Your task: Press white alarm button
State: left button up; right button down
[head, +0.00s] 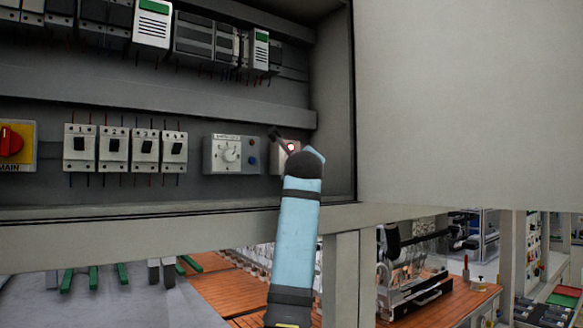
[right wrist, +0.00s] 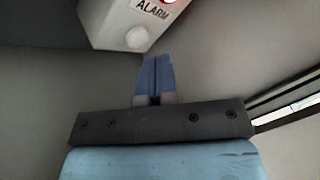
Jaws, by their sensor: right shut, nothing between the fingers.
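The alarm box (right wrist: 115,18) is at the top of the right wrist view, marked ALARM, with a lit red lamp (right wrist: 168,2). The round white alarm button (right wrist: 137,39) is on its face below the lettering. My right gripper (right wrist: 157,60) is shut and empty. Its blue fingertips appear just below and right of the button in that view; I cannot tell the gap in depth. In the head view the box (head: 278,158) and its red lamp (head: 291,147) show beside my right arm, which hides the button. My left gripper is not in view.
Left of the alarm box are a grey dial unit (head: 230,154), several numbered breakers (head: 113,150) and a red main switch (head: 11,141). The cabinet's side wall (head: 333,110) stands close on the right. A ledge (head: 150,215) runs along the bottom.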

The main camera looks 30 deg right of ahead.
jog(key=shift+w, duration=0.15)
jog(key=shift+w, duration=0.3)
jog(key=shift+w, duration=0.35)
dwell(0.6)
jog(key=shift+s, duration=0.75)
jog(key=shift+s+f+b, duration=0.1)
jog(key=shift+s+b, duration=0.35)
jog(key=shift+s, duration=0.2)
jog(key=shift+s+d+b, duration=0.2)
jog(key=shift+s+b, duration=0.2)
jog(key=shift+s, duration=1.45)
